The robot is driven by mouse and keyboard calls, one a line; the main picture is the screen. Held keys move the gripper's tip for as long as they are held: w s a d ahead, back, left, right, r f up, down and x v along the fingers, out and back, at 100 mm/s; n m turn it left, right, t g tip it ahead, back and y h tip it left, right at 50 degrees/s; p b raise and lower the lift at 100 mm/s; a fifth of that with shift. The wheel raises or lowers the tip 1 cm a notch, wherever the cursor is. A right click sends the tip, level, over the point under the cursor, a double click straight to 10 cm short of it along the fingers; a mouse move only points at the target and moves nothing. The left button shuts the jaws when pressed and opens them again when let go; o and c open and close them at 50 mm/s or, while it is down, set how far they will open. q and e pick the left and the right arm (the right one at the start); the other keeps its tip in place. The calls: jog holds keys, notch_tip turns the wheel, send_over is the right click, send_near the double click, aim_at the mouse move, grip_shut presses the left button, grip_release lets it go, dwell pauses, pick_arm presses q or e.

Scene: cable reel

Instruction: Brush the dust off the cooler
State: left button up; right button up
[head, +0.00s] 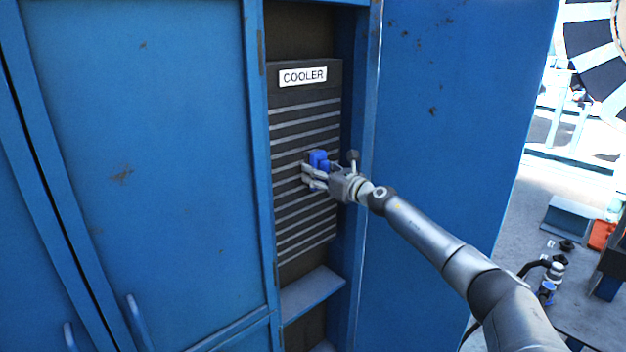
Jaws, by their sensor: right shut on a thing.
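The cooler (300,105) is a dark unit with light horizontal slats and a white "COOLER" label, set inside a narrow blue cabinet bay. My right gripper (310,174) is in front of the middle of the slats, shut on a small blue thing (319,158), apparently the brush. Its bristles are hidden, so I cannot tell whether it touches the slats. No dust can be made out on the slats at this size. My left gripper is not in view.
An open blue door (450,90) stands right of the bay, behind my right arm. A closed blue door (140,160) is on the left. A shelf ledge (311,291) juts out below the cooler. Equipment (552,280) stands on the floor at far right.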

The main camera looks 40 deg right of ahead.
aim_at(277, 171)
jog(key=shift+w+d+f+b, duration=0.1)
jog(key=shift+d+b, duration=0.8)
jog(key=shift+b, duration=0.15)
jog(key=r+p, duration=0.2)
jog(key=p, duration=0.1)
jog(key=shift+a+r, duration=0.35)
jog(key=shift+r, duration=0.05)
jog(key=shift+a+f+p, duration=0.1)
jog(key=shift+a+p, duration=0.3)
jog(key=shift+a, duration=0.2)
jog(key=a+p, duration=0.2)
jog(key=shift+a+p, duration=0.2)
jog(key=shift+p, duration=0.15)
jog(key=shift+s+a+p, duration=0.2)
jog(key=shift+a+p, duration=0.35)
jog(key=shift+a, duration=0.15)
jog(key=a+p, duration=0.2)
jog(key=shift+s+a+p, duration=0.1)
jog(key=shift+p, duration=0.2)
jog(key=shift+a+p, duration=0.55)
jog(key=shift+a, duration=0.25)
jog(key=shift+s+a+p, duration=0.1)
jog(key=shift+a+p, duration=0.55)
jog(key=shift+p, duration=0.25)
jog(key=shift+a+p, duration=0.8)
jog(key=shift+a, duration=0.2)
